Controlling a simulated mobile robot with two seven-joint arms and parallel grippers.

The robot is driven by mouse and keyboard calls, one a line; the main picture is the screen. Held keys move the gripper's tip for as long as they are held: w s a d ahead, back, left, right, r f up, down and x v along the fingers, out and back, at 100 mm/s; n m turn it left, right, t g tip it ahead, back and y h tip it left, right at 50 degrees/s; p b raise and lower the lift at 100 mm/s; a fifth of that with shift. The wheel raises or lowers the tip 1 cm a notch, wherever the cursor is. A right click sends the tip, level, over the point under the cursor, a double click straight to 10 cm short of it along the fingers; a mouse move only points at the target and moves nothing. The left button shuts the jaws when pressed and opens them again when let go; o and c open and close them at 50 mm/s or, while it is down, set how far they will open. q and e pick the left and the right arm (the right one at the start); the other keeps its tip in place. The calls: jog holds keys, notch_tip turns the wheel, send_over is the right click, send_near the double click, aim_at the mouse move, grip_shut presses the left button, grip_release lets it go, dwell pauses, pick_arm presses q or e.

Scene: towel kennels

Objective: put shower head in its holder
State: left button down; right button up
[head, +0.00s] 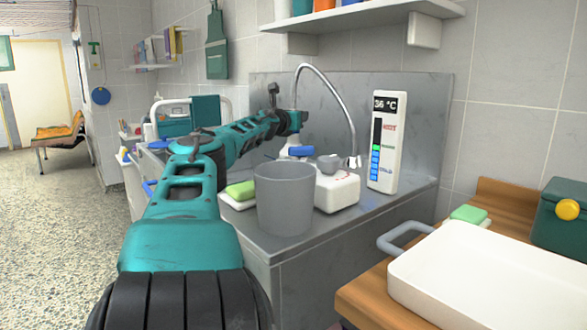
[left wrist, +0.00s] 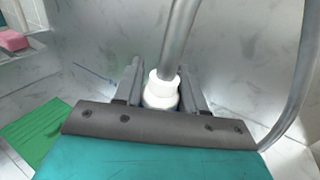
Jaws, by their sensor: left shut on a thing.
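My left arm reaches over the grey counter, and its gripper (head: 296,122) is small and partly hidden by the wrist. In the left wrist view, the left gripper (left wrist: 160,88) is shut around a white piece, seemingly the shower head's handle (left wrist: 161,92), with a grey tube running up from it. In the head view, white and blue parts of what seems to be the shower head (head: 301,151) show just below the gripper. A grey hose or pipe (head: 328,82) arches to the right. A white block with a grey cup-like top (head: 338,190), possibly the holder, stands nearby. My right gripper is out of view.
A grey bucket (head: 285,205) stands at the counter's front, beside a green sponge (head: 240,190). A white temperature panel reading 36 °C (head: 385,145) stands at the back right. A white tray (head: 480,275) lies on the wooden surface at right. Open floor (head: 60,230) lies left.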

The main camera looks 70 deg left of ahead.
pick_arm(q)
jog(key=shift+f, duration=0.2)
jog(key=shift+f+b, duration=0.35)
jog(key=shift+b, duration=0.25)
jog(key=shift+f+b, duration=0.25)
jog(key=shift+b, duration=0.05)
dwell(0.4)
dwell(0.3)
jog(key=c, duration=0.8)
grip_release()
jog(key=shift+r, duration=0.1)
jog(key=shift+c, duration=0.2)
jog(key=shift+o, duration=1.4)
jog(key=shift+f, duration=0.2)
